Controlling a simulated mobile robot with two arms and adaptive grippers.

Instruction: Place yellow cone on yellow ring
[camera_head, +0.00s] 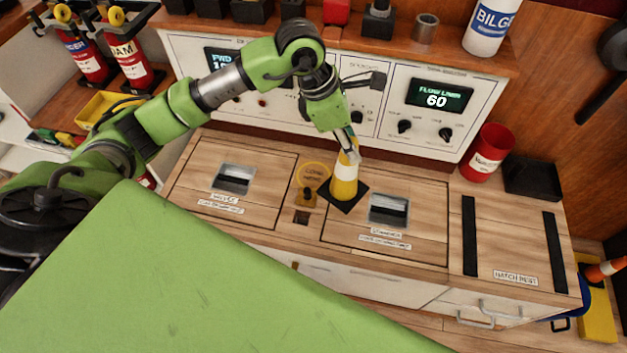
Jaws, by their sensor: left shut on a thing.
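The yellow cone (344,183) has a white band and a black square base. It stands upright at the left edge of the right-hand wooden hatch, just right of the yellow ring. My left gripper (349,146) comes down from above and is shut on the cone's top. Whether the base touches the wood is hard to tell. The yellow ring (312,168) is a thin circle marked on the counter, with dark lettering inside. A small brass piece with a dark knob (306,196) sits at its lower edge. My right gripper is not in view.
Recessed hatch handles (234,178) and (389,209) lie on both sides. A control panel (440,97) rises behind the counter. A red can (486,152) and a black tray (532,177) stand at the right. An orange cone (606,269) lies at the far right.

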